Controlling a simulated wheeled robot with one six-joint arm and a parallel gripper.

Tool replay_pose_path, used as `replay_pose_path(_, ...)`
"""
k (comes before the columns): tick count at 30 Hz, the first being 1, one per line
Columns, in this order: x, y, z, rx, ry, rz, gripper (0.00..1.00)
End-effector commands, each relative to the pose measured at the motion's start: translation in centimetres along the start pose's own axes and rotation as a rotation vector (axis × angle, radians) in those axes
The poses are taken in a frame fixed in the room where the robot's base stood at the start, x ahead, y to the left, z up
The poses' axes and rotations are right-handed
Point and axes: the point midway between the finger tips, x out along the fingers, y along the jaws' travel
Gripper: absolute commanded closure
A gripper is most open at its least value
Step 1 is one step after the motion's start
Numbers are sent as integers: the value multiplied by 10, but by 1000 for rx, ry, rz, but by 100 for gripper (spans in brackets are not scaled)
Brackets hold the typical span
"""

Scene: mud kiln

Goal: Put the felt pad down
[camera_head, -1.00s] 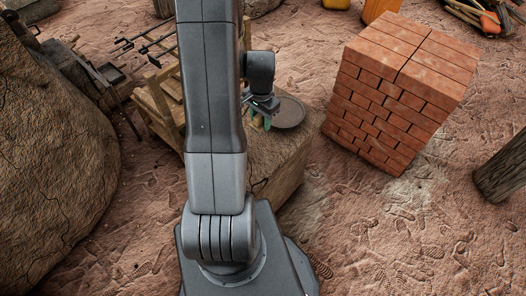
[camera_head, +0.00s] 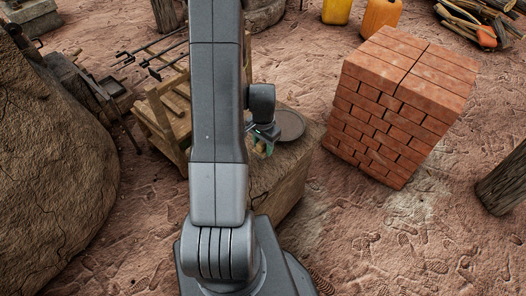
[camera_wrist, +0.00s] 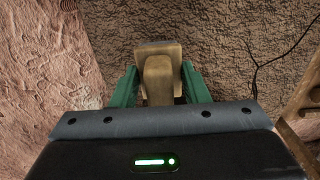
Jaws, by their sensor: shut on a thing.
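A tan, soft-edged piece, which looks like the felt pad (camera_wrist: 160,80), sits between the two green fingers of my gripper (camera_wrist: 159,88) in the wrist view. My gripper is shut on it. In the head view my gripper (camera_head: 263,146) hangs at the near left of a dark round plate (camera_head: 290,125) on a mud block (camera_head: 285,180). The pad is too small to make out there. Rough brown mud with a crack lies behind the pad in the wrist view. I cannot tell whether the pad touches it.
A wooden frame (camera_head: 158,120) stands left of the block. A brick stack (camera_head: 395,110) stands to the right, with a wooden post (camera_head: 503,180) beyond. A large mud mass (camera_head: 50,170) fills the left.

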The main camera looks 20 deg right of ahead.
Motion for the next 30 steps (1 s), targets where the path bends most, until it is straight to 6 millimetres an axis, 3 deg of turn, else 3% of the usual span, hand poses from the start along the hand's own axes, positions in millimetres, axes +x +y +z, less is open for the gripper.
replay_pose_path(8,32,0,0,0,-2,1,77)
replay_pose_path(21,39,0,0,0,-1,0,77)
replay_pose_path(22,37,0,0,0,-1,0,55)
replay_pose_path(24,37,0,0,0,-1,1,41)
replay_pose_path(25,37,0,0,0,-1,1,37)
replay_pose_path(30,37,0,0,0,-1,1,37)
